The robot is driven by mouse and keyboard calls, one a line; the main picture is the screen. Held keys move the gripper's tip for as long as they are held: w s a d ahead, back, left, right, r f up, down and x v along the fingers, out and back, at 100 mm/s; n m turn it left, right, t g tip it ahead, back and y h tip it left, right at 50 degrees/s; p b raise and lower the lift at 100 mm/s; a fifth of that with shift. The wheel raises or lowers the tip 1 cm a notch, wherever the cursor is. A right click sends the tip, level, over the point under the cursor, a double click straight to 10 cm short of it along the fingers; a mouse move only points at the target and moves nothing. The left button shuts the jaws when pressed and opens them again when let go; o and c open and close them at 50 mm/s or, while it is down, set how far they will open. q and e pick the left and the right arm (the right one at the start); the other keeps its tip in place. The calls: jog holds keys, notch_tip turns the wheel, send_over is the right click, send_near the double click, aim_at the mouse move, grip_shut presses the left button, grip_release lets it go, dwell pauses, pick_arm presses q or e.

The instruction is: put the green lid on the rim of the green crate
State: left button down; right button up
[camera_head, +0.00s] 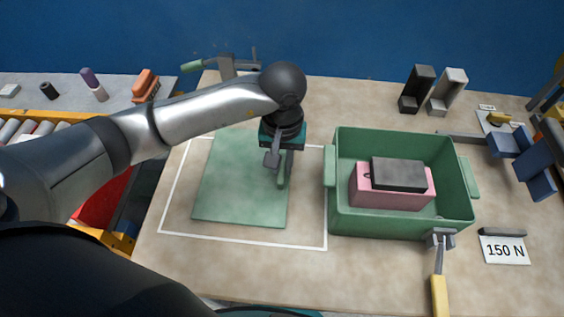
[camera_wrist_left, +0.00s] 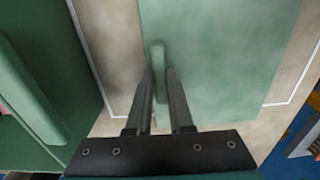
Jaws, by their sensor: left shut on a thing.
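The green lid (camera_head: 235,185) is a flat panel inside a white outline on the bench, left of the crate. It looks flat; I cannot tell whether it is slightly raised. My left gripper (camera_head: 278,168) is shut on the grip bar at the lid's right edge. In the left wrist view the fingers (camera_wrist_left: 162,80) close around this bar (camera_wrist_left: 157,56), with the lid (camera_wrist_left: 220,55) beside it. The green crate (camera_head: 400,226) stands open to the right, apart from the lid. It holds a pink block (camera_head: 392,197) with a dark grey block (camera_head: 398,174) on top. My right gripper is out of view.
A yellow-handled clamp (camera_head: 439,285) is at the crate's front right, near a "150 N" card (camera_head: 504,250). Dark and light brackets (camera_head: 417,90) stand behind. A blue fixture (camera_head: 525,160) is at far right.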

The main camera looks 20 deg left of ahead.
pick_arm(q)
jog(key=shift+f, duration=0.1)
jog(key=c, duration=1.3)
grip_release()
jog(key=shift+f, duration=0.1)
jog(key=o, duration=0.5)
jog(key=shift+r, duration=0.2)
